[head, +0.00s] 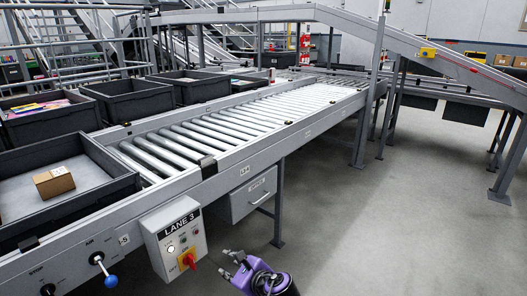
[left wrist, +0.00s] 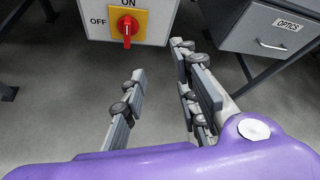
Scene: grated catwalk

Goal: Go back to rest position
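My left gripper (head: 231,266) is at the bottom of the head view, below and to the right of the grey LANE 3 control box (head: 166,228). In the left wrist view its fingers (left wrist: 158,66) stand apart with only bare floor seen between them. The red rotary switch (head: 188,260) on its yellow plate is left of the gripper and apart from it. The switch also shows in the left wrist view (left wrist: 127,30), its handle upright towards ON. My right gripper is in neither view.
A roller conveyor (head: 235,126) runs above the box. Under it hangs a grey OPTICS drawer (head: 253,193). A black tray (head: 112,172) holds a small carton (head: 54,182). A blue-knobbed lever (head: 110,281) juts out at lower left. The floor at right (head: 400,235) is clear.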

